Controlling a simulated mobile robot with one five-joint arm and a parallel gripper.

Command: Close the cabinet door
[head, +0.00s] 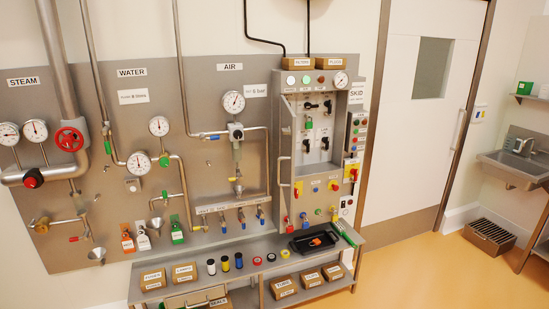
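The grey control cabinet (343,150) stands on the bench right of the pipe panel. Its front is uncovered, and switches, black handles and coloured knobs show inside. A narrow grey door (287,125) stands out from the cabinet's left side, seen nearly edge-on, so it looks open. A pale bar handle (280,172) is on the door's left face. The exact opening angle is hard to tell. My gripper is not in view.
The bench (250,246) below holds a black tray (313,243) with an orange item, several small cylinders, and labelled boxes on its lower shelf. A white room door (415,110) and a sink (515,165) are to the right. The orange floor (430,270) in front is clear.

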